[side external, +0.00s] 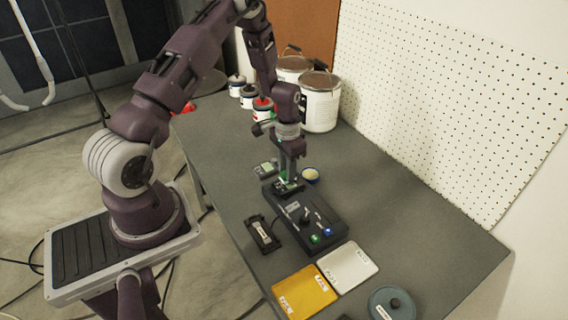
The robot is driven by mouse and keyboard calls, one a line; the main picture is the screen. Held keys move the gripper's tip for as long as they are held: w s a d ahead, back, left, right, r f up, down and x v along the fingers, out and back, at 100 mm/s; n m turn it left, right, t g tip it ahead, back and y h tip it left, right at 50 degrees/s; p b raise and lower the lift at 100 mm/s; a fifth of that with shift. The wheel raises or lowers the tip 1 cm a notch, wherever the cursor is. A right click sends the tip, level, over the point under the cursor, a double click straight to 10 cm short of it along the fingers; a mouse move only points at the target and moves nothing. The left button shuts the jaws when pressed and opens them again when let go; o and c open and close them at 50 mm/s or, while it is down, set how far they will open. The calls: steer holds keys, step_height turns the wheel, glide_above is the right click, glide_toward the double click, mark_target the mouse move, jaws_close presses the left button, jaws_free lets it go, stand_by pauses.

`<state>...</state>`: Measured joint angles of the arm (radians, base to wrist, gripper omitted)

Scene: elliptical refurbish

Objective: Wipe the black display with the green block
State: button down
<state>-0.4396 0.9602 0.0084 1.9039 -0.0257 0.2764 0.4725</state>
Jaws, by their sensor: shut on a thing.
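My gripper (288,182) points down at the far end of a black control box (325,228) on the table. It is shut on the green block (283,183), of which only a small bit shows between and beside the fingers. The block is low over the far-left corner of the box, where a dark display area seems to lie. The fingers and block hide most of that area, and I cannot tell whether the block touches it. The box also carries a dark knob, small levers, and a green and a blue button.
A small black device (262,233) lies left of the box. A yellow tray (304,292) and a white tray (348,266) lie in front. A small grey device (265,168) and a round bowl (310,175) sit behind. Paint cans (320,103) stand at the back.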

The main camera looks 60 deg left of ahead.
steer(key=d, duration=0.2)
steer(key=d+r, duration=0.1)
steer(key=d, duration=0.1)
steer(key=shift+a, duration=2.85)
steer(key=shift+a+r, duration=0.15)
step_height(320, 180, up, 6)
steer(key=shift+r, duration=0.15)
steer(key=shift+f, duration=0.2)
